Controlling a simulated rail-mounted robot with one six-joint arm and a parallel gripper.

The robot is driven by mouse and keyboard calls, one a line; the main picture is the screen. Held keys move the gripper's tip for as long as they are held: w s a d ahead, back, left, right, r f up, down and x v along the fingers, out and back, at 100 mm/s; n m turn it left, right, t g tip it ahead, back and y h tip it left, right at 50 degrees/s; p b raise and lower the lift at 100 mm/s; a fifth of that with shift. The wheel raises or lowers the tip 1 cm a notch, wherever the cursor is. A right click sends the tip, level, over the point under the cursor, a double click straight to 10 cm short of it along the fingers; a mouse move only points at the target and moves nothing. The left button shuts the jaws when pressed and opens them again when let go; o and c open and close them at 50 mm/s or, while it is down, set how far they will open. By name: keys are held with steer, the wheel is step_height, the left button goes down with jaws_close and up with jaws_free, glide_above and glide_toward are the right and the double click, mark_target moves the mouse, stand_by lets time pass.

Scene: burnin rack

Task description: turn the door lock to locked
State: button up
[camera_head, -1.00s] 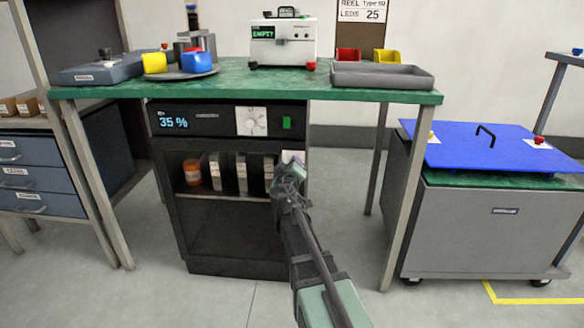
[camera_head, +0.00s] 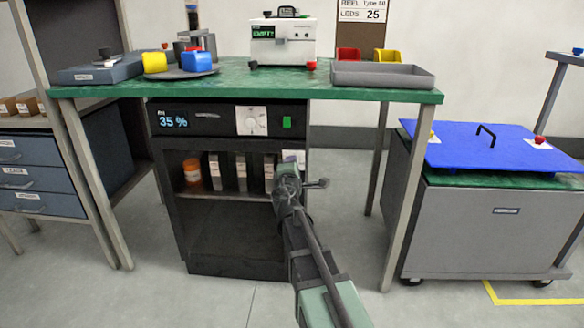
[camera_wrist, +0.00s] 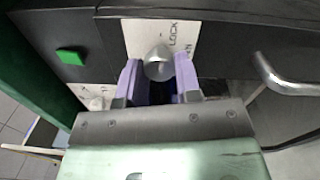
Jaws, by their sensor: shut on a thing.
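The door lock is a silver knob (camera_wrist: 158,62) on a white plate (camera_wrist: 180,35) in the wrist view. The plate bears the word LOCK and another word partly covered by a finger. My gripper (camera_wrist: 158,76) has its two purple fingers on either side of the knob and is shut on it. Which mark the knob points to is not clear. In the head view my gripper (camera_head: 290,168) is at the right front edge of the black cabinet (camera_head: 230,240), just below the white plate (camera_head: 292,156), and hides the knob there.
The cabinet stands under a green-topped table (camera_head: 300,78) and shows 35 %, a dial (camera_head: 252,121) and a green button (camera_head: 287,122). Bottles and boxes stand on its shelf. A metal handle (camera_wrist: 285,82) is at the right in the wrist view. A blue-topped cart (camera_head: 490,145) stands right.

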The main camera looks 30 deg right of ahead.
steer(key=shift+n, duration=1.6)
steer(key=o, duration=0.9)
steer(key=shift+s, duration=0.1)
steer(key=v, duration=1)
steer(key=shift+s+a, duration=0.1)
steer(key=shift+s, duration=0.2)
